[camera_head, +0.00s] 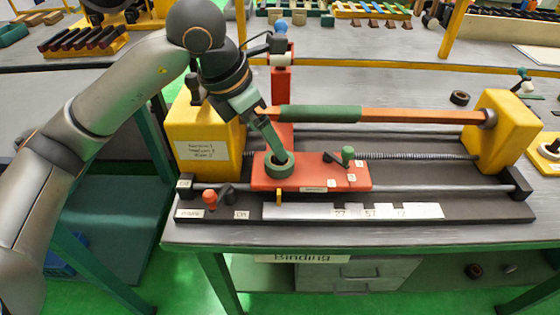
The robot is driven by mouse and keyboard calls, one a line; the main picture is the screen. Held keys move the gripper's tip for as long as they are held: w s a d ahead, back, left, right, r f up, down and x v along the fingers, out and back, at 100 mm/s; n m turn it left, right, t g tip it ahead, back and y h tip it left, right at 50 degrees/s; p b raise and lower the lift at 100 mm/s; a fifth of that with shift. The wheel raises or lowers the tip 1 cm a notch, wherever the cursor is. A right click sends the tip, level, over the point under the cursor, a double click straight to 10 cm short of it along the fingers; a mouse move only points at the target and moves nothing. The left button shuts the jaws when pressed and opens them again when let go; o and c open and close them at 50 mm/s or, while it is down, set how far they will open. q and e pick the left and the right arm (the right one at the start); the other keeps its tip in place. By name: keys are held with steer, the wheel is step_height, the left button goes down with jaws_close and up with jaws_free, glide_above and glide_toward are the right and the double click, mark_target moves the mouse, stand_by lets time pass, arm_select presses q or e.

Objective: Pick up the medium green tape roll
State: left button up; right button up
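A dark green tape roll (280,166), a ring with a dark hole, is at the left part of the red carriage plate (320,177) of the winding machine. My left gripper (278,147) reaches down from the upper left, its narrow greenish end meeting the roll's back edge. The fingers are seen edge-on and small, so I cannot tell whether they are open or shut on the roll. Whether the roll rests on the plate or is held just above it is also unclear. My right gripper is not in view.
A horizontal copper-coloured bar with a green wrapped section (320,113) crosses behind the roll. Yellow blocks (208,137) (497,128) stand at both ends of the machine. A small green-topped knob (348,155) is right of the roll. A black ring (459,98) lies at the back right.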

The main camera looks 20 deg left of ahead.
arm_select(q)
steer(key=x, duration=0.7)
steer(key=shift+d+f, duration=0.1)
steer(key=shift+d, duration=0.05)
steer(key=c, duration=1.3)
